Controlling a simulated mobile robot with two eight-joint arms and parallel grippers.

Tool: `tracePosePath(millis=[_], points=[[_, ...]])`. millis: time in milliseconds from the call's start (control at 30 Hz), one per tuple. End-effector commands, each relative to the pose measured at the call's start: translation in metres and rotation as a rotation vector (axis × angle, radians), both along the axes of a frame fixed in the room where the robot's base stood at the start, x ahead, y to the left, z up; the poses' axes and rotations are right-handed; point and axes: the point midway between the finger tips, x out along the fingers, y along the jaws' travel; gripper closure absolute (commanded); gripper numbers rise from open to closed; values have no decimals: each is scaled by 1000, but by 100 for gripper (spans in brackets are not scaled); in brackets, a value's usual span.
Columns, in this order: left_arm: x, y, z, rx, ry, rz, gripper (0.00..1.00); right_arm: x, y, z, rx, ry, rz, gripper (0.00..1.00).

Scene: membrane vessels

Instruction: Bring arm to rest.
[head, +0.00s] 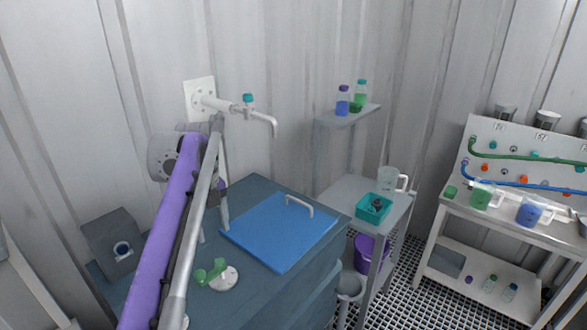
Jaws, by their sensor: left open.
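My left arm (178,235), with a purple link and a grey tube, rises from the bottom left. It bends at the top, in front of the wall. My left gripper (213,232) hangs down behind the arm links and is partly hidden by them. It is open, with nothing seen between its fingers. It is over the left part of the dark blue bench, beside the blue lid. My right gripper is out of view.
The dark blue bench carries a blue lid (278,232) with a handle, a green-and-white fitting (222,277) and a grey box (112,243). A wall tap (248,104) is above. A side table holds a teal tray (374,207) and a jug (388,180). A white rack (520,180) stands right.

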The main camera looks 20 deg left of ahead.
Motion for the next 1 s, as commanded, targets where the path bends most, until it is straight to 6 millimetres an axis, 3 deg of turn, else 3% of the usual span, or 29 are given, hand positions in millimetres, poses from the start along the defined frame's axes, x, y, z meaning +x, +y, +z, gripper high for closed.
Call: tracePosePath(millis=[167,367,700,1000], points=[[-3,-8,-2,4,-12,57,34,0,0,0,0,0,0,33],[-25,-48,-22,10,-93,408,34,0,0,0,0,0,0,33],[-100,-126,-93,-132,-267,1219,34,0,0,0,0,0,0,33],[-175,-172,-174,-392,-309,1852,34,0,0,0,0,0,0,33]])
